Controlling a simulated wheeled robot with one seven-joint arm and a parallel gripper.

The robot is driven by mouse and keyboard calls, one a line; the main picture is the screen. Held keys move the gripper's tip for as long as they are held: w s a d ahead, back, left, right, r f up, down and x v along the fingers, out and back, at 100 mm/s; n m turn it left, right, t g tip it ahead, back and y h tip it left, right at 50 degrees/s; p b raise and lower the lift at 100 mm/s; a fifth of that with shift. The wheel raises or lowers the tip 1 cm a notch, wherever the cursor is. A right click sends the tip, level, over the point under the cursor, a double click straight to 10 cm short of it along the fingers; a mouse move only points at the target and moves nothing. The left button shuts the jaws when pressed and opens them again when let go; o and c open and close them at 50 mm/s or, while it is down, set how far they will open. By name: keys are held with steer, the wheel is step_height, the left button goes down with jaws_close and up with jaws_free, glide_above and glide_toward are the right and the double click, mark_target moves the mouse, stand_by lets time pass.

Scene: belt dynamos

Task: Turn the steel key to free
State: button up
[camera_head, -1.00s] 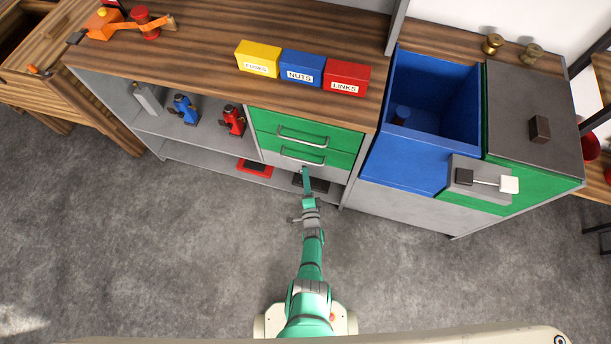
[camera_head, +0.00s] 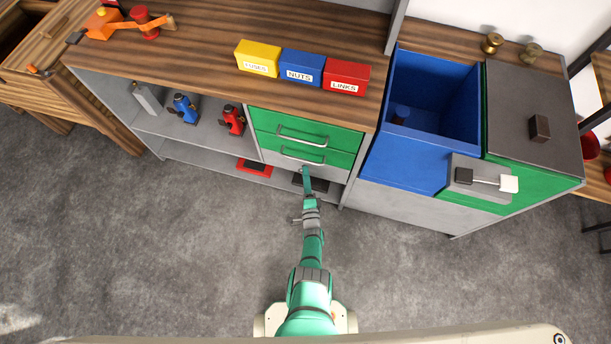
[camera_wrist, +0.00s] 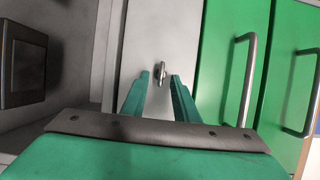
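The steel key (camera_wrist: 161,70) shows in the wrist view as a small metal piece standing out from a pale grey panel (camera_wrist: 150,40). My gripper (camera_wrist: 160,76) is open, with one green finger on each side of the key's line. The key sits at or just beyond the fingertips, between them in the picture; I cannot tell whether either finger touches it. In the head view my gripper (camera_head: 306,172) is in front of the grey panel below the green drawers, and the key is hidden there.
Two green drawers (camera_head: 292,127) with bar handles are above the panel; in the wrist view a drawer handle (camera_wrist: 247,80) is right of my gripper. A red tray (camera_head: 254,168) lies on the low shelf at left. A blue bin (camera_head: 395,168) stands at right.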

steer(key=shift+s, duration=0.1)
steer(key=s, duration=1)
steer(key=shift+s+d, duration=0.3)
steer(key=shift+d, duration=0.1)
stand_by(0.4)
steer(key=s+r+n+g+h, duration=0.1)
steer(key=s+r+n, duration=0.95)
steer(key=s, duration=0.65)
steer(key=s+a+r+n+g, duration=0.1)
steer(key=s+r+n, duration=0.2)
steer(key=r, duration=1.1)
steer(key=s+a+r+n, duration=0.1)
steer(key=s+r+n, duration=0.3)
steer(key=r, duration=1)
steer(key=shift+s+a+r+g, duration=0.2)
steer(key=shift+s+a+g, duration=0.2)
steer(key=shift+s, duration=0.8)
